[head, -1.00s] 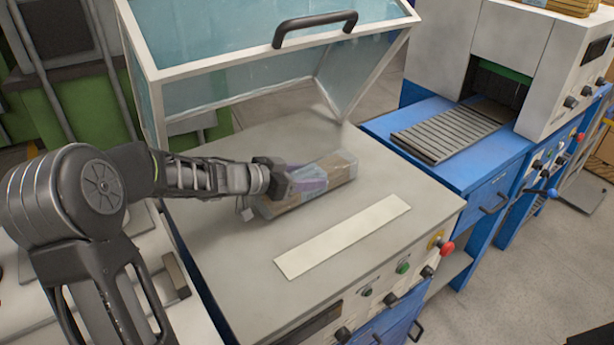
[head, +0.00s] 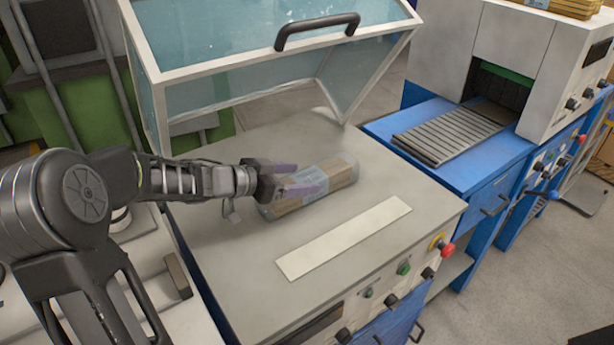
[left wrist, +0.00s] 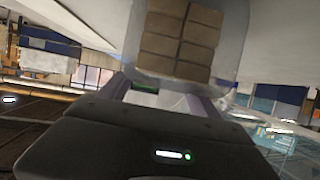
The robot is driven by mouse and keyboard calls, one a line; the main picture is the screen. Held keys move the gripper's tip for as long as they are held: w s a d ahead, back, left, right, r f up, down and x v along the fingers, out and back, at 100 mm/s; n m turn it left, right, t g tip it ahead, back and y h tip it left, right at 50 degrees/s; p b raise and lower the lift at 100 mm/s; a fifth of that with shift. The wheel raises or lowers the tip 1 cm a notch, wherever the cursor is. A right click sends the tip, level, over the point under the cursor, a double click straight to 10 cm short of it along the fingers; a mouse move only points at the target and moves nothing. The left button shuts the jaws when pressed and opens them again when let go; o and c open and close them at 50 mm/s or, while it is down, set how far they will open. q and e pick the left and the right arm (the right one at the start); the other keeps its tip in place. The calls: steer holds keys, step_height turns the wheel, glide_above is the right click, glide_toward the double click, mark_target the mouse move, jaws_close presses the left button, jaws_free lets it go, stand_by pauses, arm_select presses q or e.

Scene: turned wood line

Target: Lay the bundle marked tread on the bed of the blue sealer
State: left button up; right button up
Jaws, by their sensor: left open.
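The bundle (head: 338,176) is a stack of wooden pieces in clear film. It lies on the grey bed (head: 225,262) of the blue sealer, behind a pale strip; no marking on it is readable. My left gripper (head: 306,178) is open, its purple fingers apart at the bundle's left part, partly covering it. In the left wrist view the bundle's stacked ends (left wrist: 180,42) show just beyond the open fingers (left wrist: 160,95). Whether a finger still touches the film cannot be told. My right gripper is not in view.
The sealer's clear lid (head: 230,75) stands raised over the bed's back, with a black handle (head: 316,30). The pale strip (head: 343,238) lies along the front. Buttons and a red knob (head: 447,248) line the front edge. A blue machine with a slatted roller bed (head: 450,133) adjoins at right.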

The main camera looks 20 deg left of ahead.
arm_select(q)
steer(key=p+v, duration=0.1)
steer(key=v, duration=0.7)
steer(key=shift+s+a, duration=0.15)
steer(key=shift+s, duration=0.1)
stand_by(0.4)
